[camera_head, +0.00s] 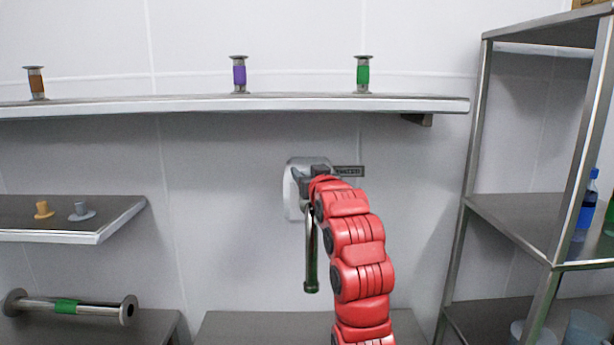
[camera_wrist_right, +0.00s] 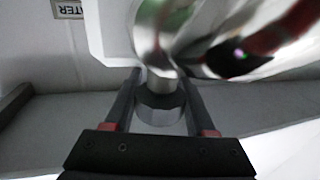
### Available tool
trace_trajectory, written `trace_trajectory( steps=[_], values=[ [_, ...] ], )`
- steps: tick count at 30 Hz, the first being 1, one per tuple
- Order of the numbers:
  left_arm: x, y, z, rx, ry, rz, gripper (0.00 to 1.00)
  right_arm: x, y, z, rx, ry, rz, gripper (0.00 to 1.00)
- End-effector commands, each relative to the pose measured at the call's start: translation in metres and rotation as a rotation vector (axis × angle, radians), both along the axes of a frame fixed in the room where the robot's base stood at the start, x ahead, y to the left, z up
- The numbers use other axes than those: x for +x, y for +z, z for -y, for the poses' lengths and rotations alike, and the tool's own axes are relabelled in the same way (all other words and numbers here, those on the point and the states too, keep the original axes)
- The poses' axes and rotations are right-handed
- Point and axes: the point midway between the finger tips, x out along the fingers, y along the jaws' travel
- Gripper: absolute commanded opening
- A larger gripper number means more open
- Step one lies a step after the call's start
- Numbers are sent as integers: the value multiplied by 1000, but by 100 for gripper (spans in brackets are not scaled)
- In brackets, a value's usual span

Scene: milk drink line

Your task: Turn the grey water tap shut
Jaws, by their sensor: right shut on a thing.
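The grey water tap is mounted on a pale wall plate (camera_head: 292,203), and its shiny spout (camera_head: 311,262) hangs straight down. My right gripper (camera_head: 303,178) is at the top of the tap, partly hidden by my red right arm. In the right wrist view, the two dark fingers of the right gripper (camera_wrist_right: 159,98) are shut on the grey tap handle (camera_wrist_right: 160,112), with one finger on each side. The tap's shiny metal body (camera_wrist_right: 185,35) fills the space just beyond the fingers. Whether water runs cannot be told. My left gripper is out of view.
Above runs a long shelf (camera_head: 200,104) with several coloured-banded metal pieces. A shelf (camera_head: 110,216) at left holds two small knobs. A metal rack (camera_head: 520,215) stands at right. A grey surface (camera_head: 260,328) lies below the tap.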

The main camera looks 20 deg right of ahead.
Motion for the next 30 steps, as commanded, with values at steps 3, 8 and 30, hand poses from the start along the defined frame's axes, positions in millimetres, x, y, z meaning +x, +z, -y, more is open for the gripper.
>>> trace_trajectory(
  steps=[3, 8, 30],
  values=[
    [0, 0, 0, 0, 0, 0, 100, 0, -2, 1, 0, -1, -5, 0],
    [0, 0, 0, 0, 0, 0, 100, 0, -2, 1, 0, -1, -4, 59],
    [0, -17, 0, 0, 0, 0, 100, -35, -2, 0, -1, -1, 8, 86]
  ],
)
